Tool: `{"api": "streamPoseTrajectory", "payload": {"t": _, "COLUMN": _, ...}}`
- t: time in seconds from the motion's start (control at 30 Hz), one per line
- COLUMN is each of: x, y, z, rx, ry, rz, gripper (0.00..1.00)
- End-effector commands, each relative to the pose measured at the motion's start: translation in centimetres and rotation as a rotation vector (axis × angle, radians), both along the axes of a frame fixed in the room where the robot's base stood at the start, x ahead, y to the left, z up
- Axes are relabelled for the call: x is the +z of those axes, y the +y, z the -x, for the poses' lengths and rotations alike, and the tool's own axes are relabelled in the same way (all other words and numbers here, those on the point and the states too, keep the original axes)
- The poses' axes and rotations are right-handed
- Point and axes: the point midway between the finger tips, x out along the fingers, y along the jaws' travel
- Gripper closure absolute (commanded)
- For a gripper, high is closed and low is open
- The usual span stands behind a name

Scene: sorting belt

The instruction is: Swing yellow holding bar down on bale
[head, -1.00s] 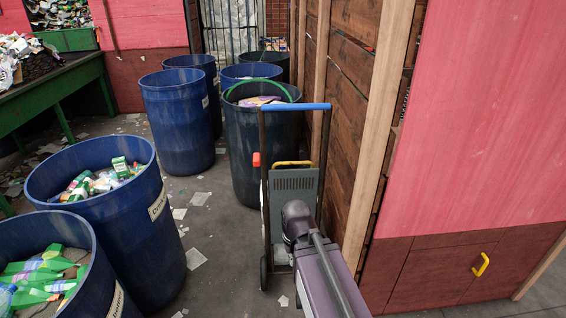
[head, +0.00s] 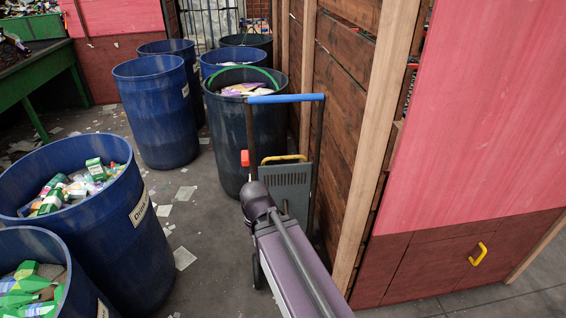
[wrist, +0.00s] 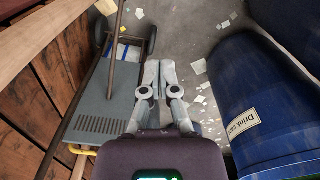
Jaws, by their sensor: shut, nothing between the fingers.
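A yellow bar (head: 284,158) stands at the top edge of a grey slotted plate (head: 289,188) on an upright hand cart with a blue handle (head: 286,98). In the wrist view part of a yellow bar (wrist: 77,151) shows at the lower left, by the slotted plate (wrist: 98,124). My gripper (wrist: 161,66) is shut and empty, right of the cart in the wrist view and apart from the bar. In the head view my forearm hides the gripper and the cart's lower part. I cannot make out a bale.
Blue drums stand left and behind; one labelled drum (head: 95,220) is near, also in the wrist view (wrist: 262,90). A wooden plank wall (head: 345,110) is close on the right. A red cabinet (head: 445,255) has a yellow handle (head: 479,253). Paper scraps litter the floor.

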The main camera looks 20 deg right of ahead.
Motion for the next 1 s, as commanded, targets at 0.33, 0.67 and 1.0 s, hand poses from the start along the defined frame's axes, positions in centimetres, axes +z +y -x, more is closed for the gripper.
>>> {"api": "streamPoseTrajectory", "payload": {"t": 0.33, "x": -0.1, "y": 0.0, "z": -0.1, "rx": -0.001, "ry": -0.002, "rz": 0.0, "gripper": 1.0}}
{"api": "streamPoseTrajectory", "payload": {"t": 0.67, "x": -2.7, "y": -0.8, "z": -3.1, "rx": -0.023, "ry": -0.113, "rz": 0.007, "gripper": 1.0}}
{"api": "streamPoseTrajectory", "payload": {"t": 1.0, "x": -7.6, "y": -4.7, "z": -11.2, "rx": -0.092, "ry": -0.431, "rz": 0.036, "gripper": 1.0}}
